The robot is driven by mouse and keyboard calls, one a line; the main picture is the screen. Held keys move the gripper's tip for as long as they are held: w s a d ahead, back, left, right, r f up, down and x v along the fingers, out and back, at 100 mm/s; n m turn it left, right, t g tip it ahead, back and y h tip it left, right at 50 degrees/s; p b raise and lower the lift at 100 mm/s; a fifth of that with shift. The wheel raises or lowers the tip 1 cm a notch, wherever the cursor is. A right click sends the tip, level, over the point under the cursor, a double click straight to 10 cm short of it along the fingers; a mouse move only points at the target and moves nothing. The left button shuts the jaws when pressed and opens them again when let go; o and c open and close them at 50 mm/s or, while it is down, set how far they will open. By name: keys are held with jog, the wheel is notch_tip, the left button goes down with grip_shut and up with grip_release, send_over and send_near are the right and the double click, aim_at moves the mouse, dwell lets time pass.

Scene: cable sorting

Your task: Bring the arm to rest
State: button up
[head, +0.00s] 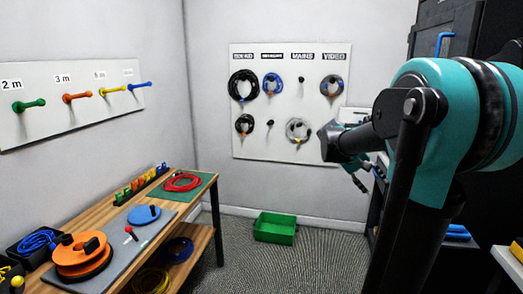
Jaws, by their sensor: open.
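My arm is teal and black and fills the right side of the head view, raised and reaching away from me. My gripper (366,178) shows only in part beyond the dark wrist, in front of the white panel's lower right corner. Its fingers are apart and I see nothing between them. It is well clear of the bench and the floor. Part of the gripper is hidden behind my own arm links.
A wooden bench (190,215) on the left bears a red cable coil (181,182) and an orange reel (82,258). A green crate (274,229) sits on the carpet. Coiled cables hang on the white panel (255,148). Colored pegs line the left wall. Dark cabinets stand at right.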

jog(key=s+a+f+t+y, duration=0.3)
jog(key=s+a+f+y, duration=0.5)
jog(key=s+a+f, duration=1)
notch_tip(320, 180, down, 4)
jog(key=shift+s+a+r+y, duration=0.15)
jog(key=shift+s+a+y, duration=0.15)
jog(key=shift+s+a, duration=0.15)
